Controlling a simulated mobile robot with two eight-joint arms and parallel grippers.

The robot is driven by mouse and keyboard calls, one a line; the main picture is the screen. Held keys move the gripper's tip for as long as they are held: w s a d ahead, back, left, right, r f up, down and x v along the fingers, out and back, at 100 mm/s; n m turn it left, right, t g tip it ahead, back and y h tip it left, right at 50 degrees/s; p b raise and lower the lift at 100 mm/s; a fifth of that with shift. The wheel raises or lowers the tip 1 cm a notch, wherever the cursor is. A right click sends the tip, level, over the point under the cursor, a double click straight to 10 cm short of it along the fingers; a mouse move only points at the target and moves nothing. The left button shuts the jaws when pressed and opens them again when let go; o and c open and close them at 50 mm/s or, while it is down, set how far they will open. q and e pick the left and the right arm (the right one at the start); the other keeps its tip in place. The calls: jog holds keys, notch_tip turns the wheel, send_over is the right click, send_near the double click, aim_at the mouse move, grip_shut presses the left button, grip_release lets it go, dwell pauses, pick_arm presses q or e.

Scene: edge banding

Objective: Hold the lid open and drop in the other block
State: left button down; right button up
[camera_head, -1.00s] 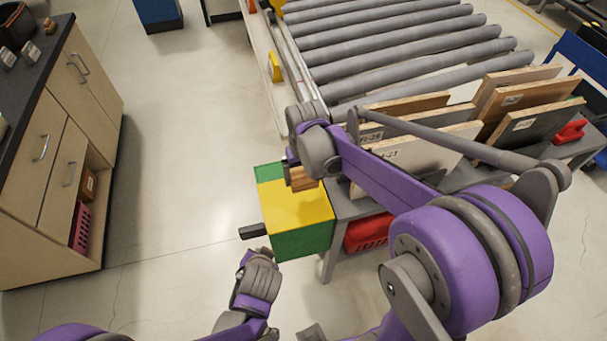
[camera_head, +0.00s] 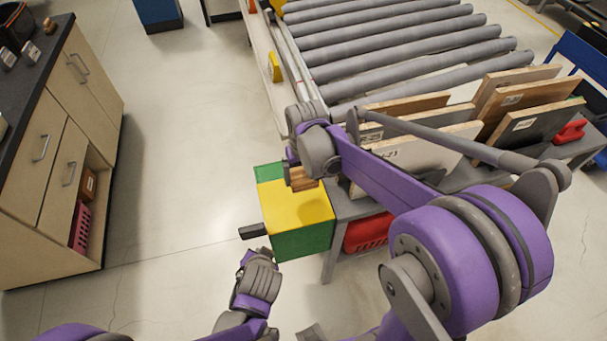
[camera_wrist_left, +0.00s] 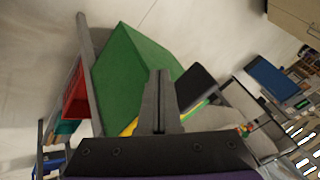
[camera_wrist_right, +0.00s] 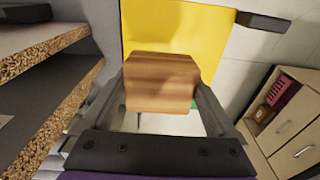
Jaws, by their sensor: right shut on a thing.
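A green box (camera_head: 303,243) with a yellow lid (camera_head: 297,212) stands left of the rack. A dark handle (camera_head: 252,231) sticks out from its left side. I cannot tell whether the lid is raised. My right gripper (camera_wrist_right: 160,85) is shut on a wooden block (camera_wrist_right: 160,82). In the head view this block (camera_head: 303,179) is over the far part of the box. My left gripper (camera_wrist_left: 161,75) has its fingers together, with nothing visible between them. It is close to the front left of the box, beside the handle (camera_wrist_left: 196,88); contact is unclear.
A rack of boards (camera_head: 415,155) stands right of the box, with a red basket (camera_head: 367,233) below. A roller conveyor (camera_head: 400,45) lies behind. A cabinet (camera_head: 55,150) with drawers is at the left. The floor between is clear.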

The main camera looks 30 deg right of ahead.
pick_arm(q)
jog(key=shift+w, duration=0.15)
jog(key=shift+w+d, duration=0.2)
jog(key=shift+w, duration=0.5)
jog(key=shift+w+d, duration=0.15)
jog(key=shift+w, duration=0.5)
jog(key=w+d, duration=0.3)
jog(key=w, duration=1.1)
jog(key=shift+d, duration=0.2)
dwell(1.0)
pick_arm(e)
jog(key=shift+f, duration=0.1)
dwell(0.5)
jog(key=shift+f, duration=1.65)
jog(key=o, duration=1.1)
